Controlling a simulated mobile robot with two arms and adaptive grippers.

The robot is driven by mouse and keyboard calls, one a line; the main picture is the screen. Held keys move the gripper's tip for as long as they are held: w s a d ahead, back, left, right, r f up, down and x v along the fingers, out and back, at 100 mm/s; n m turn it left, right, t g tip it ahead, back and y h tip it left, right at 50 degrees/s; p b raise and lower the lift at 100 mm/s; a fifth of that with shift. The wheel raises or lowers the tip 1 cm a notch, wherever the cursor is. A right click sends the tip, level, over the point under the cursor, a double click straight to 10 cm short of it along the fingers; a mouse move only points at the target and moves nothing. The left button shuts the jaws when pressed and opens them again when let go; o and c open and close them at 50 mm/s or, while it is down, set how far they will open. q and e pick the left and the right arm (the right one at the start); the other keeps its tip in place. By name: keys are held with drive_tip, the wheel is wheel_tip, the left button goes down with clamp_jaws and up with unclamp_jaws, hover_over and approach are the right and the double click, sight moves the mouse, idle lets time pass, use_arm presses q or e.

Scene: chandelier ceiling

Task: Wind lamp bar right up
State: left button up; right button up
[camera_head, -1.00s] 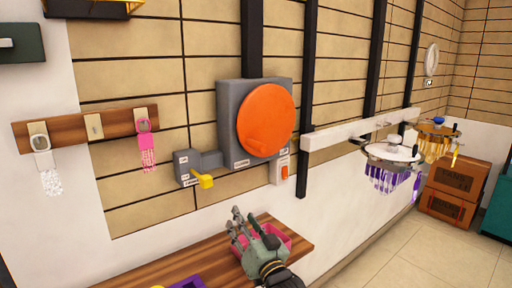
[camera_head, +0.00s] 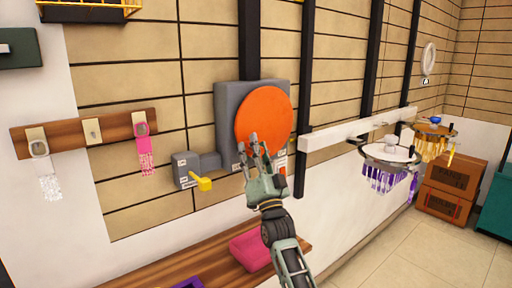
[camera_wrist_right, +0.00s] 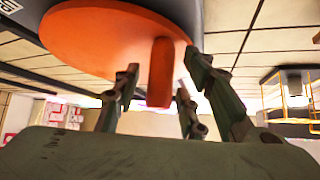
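A round orange disc (camera_head: 263,118) is mounted on a grey wall box (camera_head: 228,105). In the right wrist view, the disc (camera_wrist_right: 95,45) has an orange peg handle (camera_wrist_right: 161,72) sticking out. My right gripper (camera_head: 256,148) is raised in front of the disc's lower part, fingers pointing up. In the wrist view its fingers (camera_wrist_right: 160,82) are spread on both sides of the peg; contact cannot be told. The white lamp bar (camera_head: 345,131) runs along the wall to the right, with a lamp with purple pendants (camera_head: 388,158) and one with amber pendants (camera_head: 434,142). My left gripper is not in view.
A yellow lever (camera_head: 204,184) sits on a small grey box left of the disc. A wooden shelf (camera_head: 200,258) below holds a pink block (camera_head: 250,250). A wooden rail (camera_head: 70,134) carries hanging crystals. Brown boxes (camera_head: 450,190) stand on the floor at right.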

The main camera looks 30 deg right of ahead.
drive_tip(key=shift+w+r, duration=0.1)
drive_tip(key=shift+c, duration=0.3)
clamp_jaws()
